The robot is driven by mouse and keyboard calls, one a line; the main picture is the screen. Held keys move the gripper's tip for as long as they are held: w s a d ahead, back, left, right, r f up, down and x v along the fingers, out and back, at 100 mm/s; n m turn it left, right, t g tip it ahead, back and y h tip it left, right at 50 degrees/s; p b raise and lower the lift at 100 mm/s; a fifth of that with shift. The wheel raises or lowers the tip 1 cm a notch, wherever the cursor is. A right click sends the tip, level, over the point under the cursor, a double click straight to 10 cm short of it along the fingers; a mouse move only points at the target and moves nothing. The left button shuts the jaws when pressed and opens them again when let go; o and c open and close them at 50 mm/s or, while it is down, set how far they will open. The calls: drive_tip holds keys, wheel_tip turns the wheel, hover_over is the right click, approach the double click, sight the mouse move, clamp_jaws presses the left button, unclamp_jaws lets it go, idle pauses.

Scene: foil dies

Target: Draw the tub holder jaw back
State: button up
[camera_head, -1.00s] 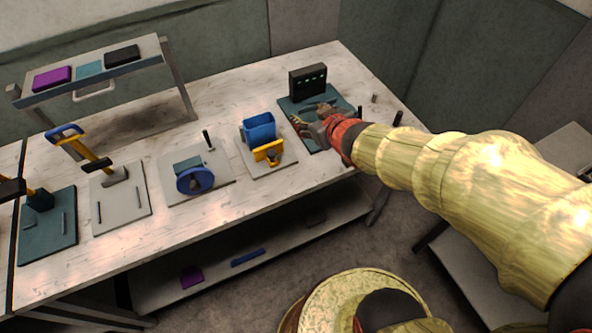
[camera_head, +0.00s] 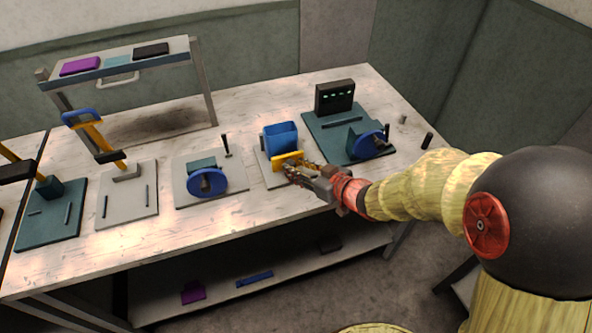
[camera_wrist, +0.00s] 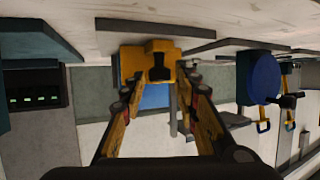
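The tub holder stands near the middle of the bench, a blue tub (camera_head: 280,137) on a pale plate (camera_head: 267,178). Its yellow jaw (camera_head: 287,158) is at the tub's near side. In the upside-down wrist view, the jaw (camera_wrist: 133,62) fills the upper middle, with a dark knob (camera_wrist: 160,62) facing me and part of the blue tub (camera_wrist: 155,97) behind. My gripper (camera_head: 297,171) is at the near right of the jaw. In the wrist view, my gripper (camera_wrist: 157,88) is open, its fingers either side of the knob; contact is unclear.
A teal fixture with a blue wheel (camera_head: 368,144) and a black panel (camera_head: 334,97) stand to the right. Another blue wheel (camera_head: 208,184) is to the left. A raised shelf (camera_head: 122,68) stands behind. The bench front edge is bare.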

drive_tip(key=shift+w+a+f, duration=0.25)
drive_tip(key=shift+w+a, duration=0.1)
drive_tip(key=shift+w, duration=0.1)
drive_tip(key=c, duration=0.3)
drive_tip(key=c, duration=0.4)
clamp_jaws()
